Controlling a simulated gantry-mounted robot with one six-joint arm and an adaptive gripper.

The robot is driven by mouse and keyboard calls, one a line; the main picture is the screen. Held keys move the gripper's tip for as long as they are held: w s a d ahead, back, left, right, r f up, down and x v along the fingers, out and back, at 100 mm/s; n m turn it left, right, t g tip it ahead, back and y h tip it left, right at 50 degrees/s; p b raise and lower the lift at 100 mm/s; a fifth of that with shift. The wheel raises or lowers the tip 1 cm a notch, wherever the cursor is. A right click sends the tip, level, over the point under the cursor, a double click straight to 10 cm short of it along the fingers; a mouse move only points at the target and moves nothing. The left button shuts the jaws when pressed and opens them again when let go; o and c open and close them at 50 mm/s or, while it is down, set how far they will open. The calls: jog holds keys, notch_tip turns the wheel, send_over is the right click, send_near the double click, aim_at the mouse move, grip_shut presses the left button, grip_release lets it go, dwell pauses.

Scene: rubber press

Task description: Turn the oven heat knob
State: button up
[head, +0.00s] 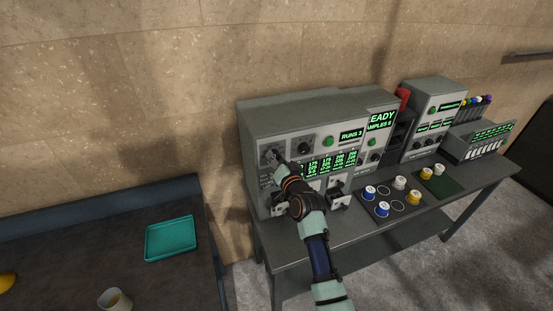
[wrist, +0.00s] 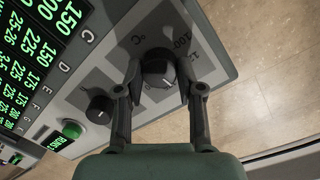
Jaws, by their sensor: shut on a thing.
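My gripper (wrist: 160,80) is shut on this knob, one finger on each side. In the head view my gripper (head: 277,161) reaches the upper left of the grey oven's front panel (head: 262,135). The gripper and arm hide most of the knob there. A second black knob (wrist: 100,109) sits beside it, clear of the fingers.
Green number displays (wrist: 36,50) and a green button (wrist: 71,129) are on the same panel. The bench (head: 330,241) carries a dark mat with several blue, white and yellow capped jars (head: 369,193). A teal tray (head: 171,239) lies on the left table.

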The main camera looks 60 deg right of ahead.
jog(key=m, duration=0.6)
jog(key=m+t+p, duration=0.1)
jog(key=m, duration=0.5)
jog(key=shift+y, duration=0.3)
dwell(0.4)
jog(key=o, duration=1.1)
jog(key=shift+s, duration=0.1)
jog(key=shift+o, duration=0.2)
jog(key=shift+f, duration=0.1)
jog(key=v, duration=1.2)
